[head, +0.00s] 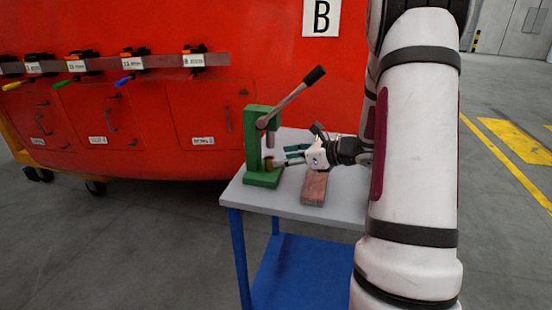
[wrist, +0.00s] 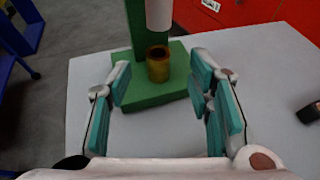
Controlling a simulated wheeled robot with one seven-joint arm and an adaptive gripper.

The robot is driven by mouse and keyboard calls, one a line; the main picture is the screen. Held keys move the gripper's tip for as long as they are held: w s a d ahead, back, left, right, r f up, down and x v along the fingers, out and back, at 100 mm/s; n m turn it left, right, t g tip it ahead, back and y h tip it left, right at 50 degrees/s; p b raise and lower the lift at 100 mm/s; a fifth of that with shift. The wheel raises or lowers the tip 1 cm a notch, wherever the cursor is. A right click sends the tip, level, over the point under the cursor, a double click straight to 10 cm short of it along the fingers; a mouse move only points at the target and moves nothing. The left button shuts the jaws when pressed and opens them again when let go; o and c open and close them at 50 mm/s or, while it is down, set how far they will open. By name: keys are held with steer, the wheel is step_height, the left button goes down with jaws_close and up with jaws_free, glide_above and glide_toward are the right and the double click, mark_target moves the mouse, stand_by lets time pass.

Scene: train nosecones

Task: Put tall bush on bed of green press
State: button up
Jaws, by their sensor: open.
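The green press (head: 256,145) stands on the grey table, its lever raised to the upper right. Its green bed also shows in the wrist view (wrist: 155,94). The tall bush (wrist: 158,64), a brass-coloured hollow cylinder, stands upright on the bed under the pale ram (wrist: 159,14). In the head view the bush (head: 268,163) is small and close to my fingertips. My gripper (head: 292,157) is open at the right of the press. In the wrist view my gripper (wrist: 161,82) has its teal-padded fingers spread on either side of the bush, with nothing held between them.
A reddish-brown block (head: 314,188) lies on the grey table (head: 285,205) near my gripper. A dark object (wrist: 309,112) lies at the right in the wrist view. The large red nosecone (head: 130,120) stands behind. Grey tabletop around the press base is clear.

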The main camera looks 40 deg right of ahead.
steer(key=v, duration=0.6)
steer(key=shift+s+d+r+p, duration=0.1)
steer(key=shift+s+r+p, duration=0.05)
steer(key=shift+s+p, duration=0.15)
steer(key=s+a+r+n+g+y, duration=0.1)
steer(key=s+a+r+n+g, duration=0.15)
steer(key=a+n, duration=0.4)
steer(key=s+a+r+n+g+y, duration=0.2)
steer(key=s+a+n+g, duration=0.15)
steer(key=a, duration=0.65)
steer(key=s+a+r+n+g+y, duration=0.1)
steer(key=s+a+r+n+g, duration=0.15)
steer(key=a+n, duration=0.45)
steer(key=s+a+n+g+h, duration=0.3)
steer(key=s+a+n, duration=0.3)
steer(key=s+a, duration=0.3)
steer(key=s+d+n+h, duration=0.4)
steer(key=s+n, duration=0.4)
steer(key=s, duration=0.2)
steer(key=shift+d+f+n+t+h, duration=0.15)
steer(key=shift+n+t+h, duration=0.25)
steer(key=shift+h, duration=0.4)
